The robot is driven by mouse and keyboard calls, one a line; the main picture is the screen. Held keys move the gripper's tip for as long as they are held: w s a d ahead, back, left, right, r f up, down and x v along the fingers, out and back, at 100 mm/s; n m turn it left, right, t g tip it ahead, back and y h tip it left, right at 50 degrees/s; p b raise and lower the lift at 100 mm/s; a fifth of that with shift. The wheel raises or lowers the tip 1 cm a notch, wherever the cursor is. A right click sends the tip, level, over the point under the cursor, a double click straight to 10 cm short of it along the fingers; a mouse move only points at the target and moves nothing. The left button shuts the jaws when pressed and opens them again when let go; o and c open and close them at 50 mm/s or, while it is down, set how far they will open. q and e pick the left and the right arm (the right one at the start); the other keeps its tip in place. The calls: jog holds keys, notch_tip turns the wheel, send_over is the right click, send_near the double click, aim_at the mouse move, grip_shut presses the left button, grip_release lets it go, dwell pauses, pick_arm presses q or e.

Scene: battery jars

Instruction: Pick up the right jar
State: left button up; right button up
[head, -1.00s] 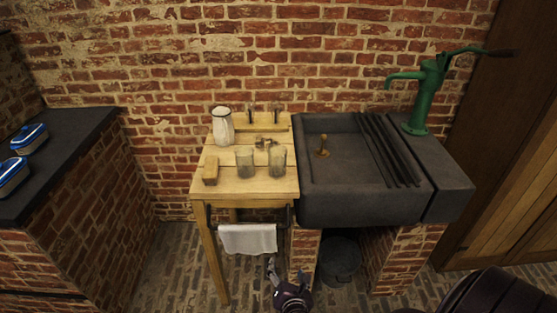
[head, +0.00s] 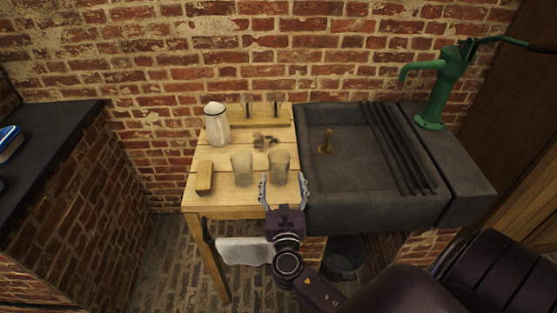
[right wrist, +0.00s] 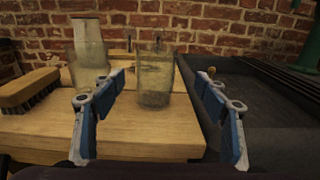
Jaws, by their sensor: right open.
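Two clear glass jars stand upright side by side on the wooden table (head: 238,200). The right jar (head: 279,168) is nearer the sink; the left jar (head: 242,168) is beside it. My right gripper (head: 283,183) is open and empty at the table's front edge, just in front of the right jar. In the right wrist view the right jar (right wrist: 154,82) shows beyond and between the open fingers (right wrist: 162,92), and looks dull inside. The left jar (right wrist: 84,68) is partly hidden there by the left finger. My left gripper is not in view.
Small metal parts (head: 265,141) lie behind the jars. A dark stone sink (head: 370,205) adjoins the table on the right. A cloth (head: 243,251) hangs at the front.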

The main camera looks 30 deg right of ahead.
aim_at(280, 169)
jog(key=w, duration=0.1)
jog(key=w+d+p, duration=0.1)
jog(key=w+r, duration=0.1)
jog(key=w, duration=0.1)
jog(key=shift+d+r+p, duration=0.1)
jog(key=shift+d+p, duration=0.25)
jog(key=shift+d, duration=0.05)
jog(key=x, duration=0.2)
jog(key=shift+w+f, duration=0.25)
jog(key=shift+f, duration=0.05)
jog(key=shift+w+d, duration=0.15)
jog(key=shift+w, duration=0.05)
jog(key=shift+c, duration=1.6)
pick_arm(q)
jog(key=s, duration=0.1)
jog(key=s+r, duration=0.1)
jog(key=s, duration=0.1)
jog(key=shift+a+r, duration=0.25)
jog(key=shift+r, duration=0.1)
pick_arm(e)
jog(key=c, duration=1)
